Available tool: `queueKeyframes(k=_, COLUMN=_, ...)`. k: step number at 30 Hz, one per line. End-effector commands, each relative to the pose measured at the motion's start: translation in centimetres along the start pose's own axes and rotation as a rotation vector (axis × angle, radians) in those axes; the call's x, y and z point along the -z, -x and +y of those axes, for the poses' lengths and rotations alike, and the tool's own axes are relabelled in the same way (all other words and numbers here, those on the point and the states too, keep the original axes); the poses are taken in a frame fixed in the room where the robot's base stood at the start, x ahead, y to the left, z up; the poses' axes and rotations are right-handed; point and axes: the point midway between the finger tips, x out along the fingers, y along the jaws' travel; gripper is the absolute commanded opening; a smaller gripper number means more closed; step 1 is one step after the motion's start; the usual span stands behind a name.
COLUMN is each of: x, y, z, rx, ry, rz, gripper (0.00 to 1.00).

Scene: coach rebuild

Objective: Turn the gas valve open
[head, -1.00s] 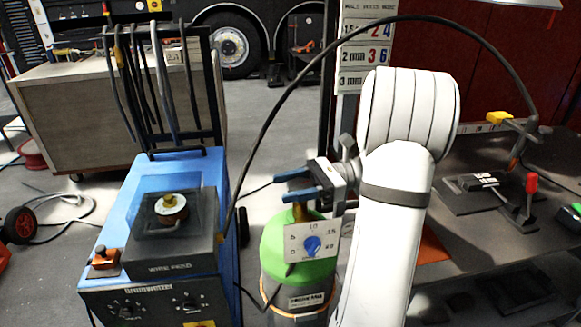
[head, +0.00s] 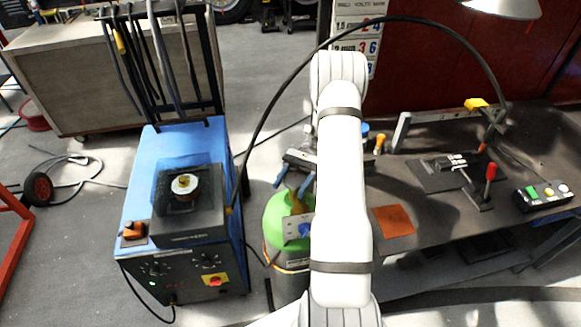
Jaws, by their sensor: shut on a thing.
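The green-topped gas cylinder (head: 277,214) stands between the blue welding machine and the bench. Its brass valve (head: 297,203) shows only in part at the top. The white gauge plate with a blue knob (head: 303,230) is partly hidden behind my white arm. My gripper (head: 290,189) has blue fingers that point down at the top of the cylinder. It is shut on the valve, though the exact contact is small and hard to see.
The blue welding machine (head: 137,190) stands close on the left. A dark workbench (head: 440,215) with an orange square (head: 393,220), a red-handled clamp (head: 488,180) and a button box (head: 543,196) is on the right. A black hose (head: 262,118) arches overhead.

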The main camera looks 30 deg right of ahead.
Motion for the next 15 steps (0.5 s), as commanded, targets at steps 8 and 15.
queueKeyframes(k=8, x=-0.35, y=-0.04, z=0.32, rx=-0.153, ry=-0.002, rz=0.0, gripper=0.3)
queueKeyframes(k=15, x=-0.07, y=0.02, z=0.43, rx=-0.209, ry=-0.001, rz=0.0, gripper=0.3)
